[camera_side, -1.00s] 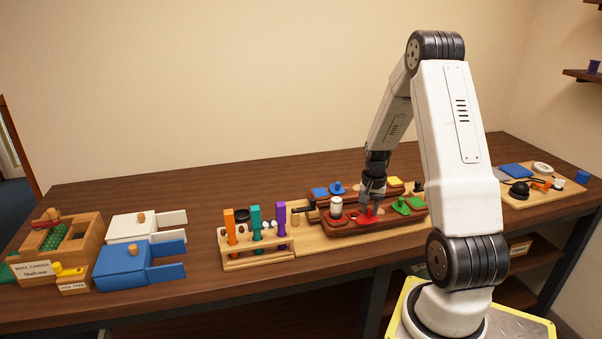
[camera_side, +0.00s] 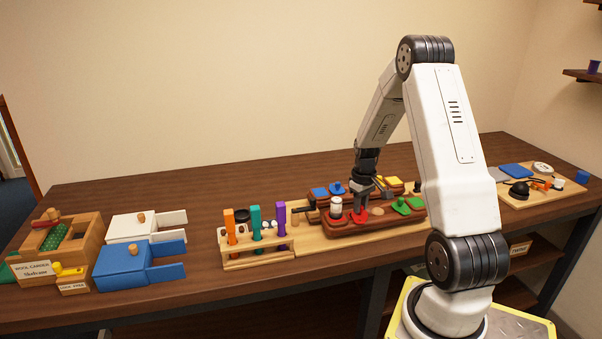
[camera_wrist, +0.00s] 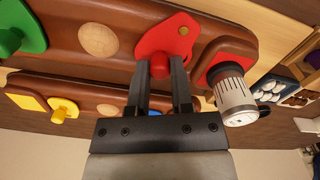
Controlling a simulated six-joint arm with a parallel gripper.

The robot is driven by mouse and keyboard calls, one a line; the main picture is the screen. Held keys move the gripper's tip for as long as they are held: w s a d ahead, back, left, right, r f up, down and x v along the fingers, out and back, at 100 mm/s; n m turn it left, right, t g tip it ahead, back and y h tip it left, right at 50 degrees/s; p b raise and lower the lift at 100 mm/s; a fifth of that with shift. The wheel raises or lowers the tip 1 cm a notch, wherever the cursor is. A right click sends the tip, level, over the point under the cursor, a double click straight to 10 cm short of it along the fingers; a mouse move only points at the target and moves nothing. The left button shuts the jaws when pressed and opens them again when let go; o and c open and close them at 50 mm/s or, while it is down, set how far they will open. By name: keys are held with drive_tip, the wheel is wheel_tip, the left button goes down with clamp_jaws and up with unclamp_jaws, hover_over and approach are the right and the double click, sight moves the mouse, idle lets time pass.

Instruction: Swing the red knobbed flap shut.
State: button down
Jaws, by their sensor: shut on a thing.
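The red knobbed flap (camera_wrist: 168,32) lies on the front brown wooden block, with a brass-coloured pin near its right side in the wrist view. My gripper (camera_wrist: 160,70) is shut on its red knob (camera_wrist: 158,66), one finger on each side. In the side view my gripper (camera_side: 361,206) reaches down onto the red flap (camera_side: 356,217), partly hiding it. A white canister with a black ring (camera_wrist: 235,97) stands on a red patch beside the flap, to its right in the wrist view. A bare tan oval (camera_wrist: 97,40) shows on the flap's other side.
A green flap (camera_wrist: 22,28) sits farther along the same block. The parallel rear block carries a yellow flap (camera_wrist: 60,107) and a blue one (camera_side: 337,188). A rack of coloured pegs (camera_side: 256,251) and the blue box (camera_side: 123,267) stand to the left.

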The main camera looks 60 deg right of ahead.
sight(355, 214)
drive_tip(key=n, duration=0.3)
drive_tip(key=w+n, duration=0.1)
drive_tip(key=shift+w+a+n, duration=0.1)
drive_tip(key=shift+a+n, duration=0.3)
drive_tip(key=c, duration=0.5)
unclamp_jaws()
drive_tip(key=shift+r, duration=0.1)
wheel_tip(355, 214, up, 8)
drive_tip(key=shift+f, duration=0.2)
idle(0.5)
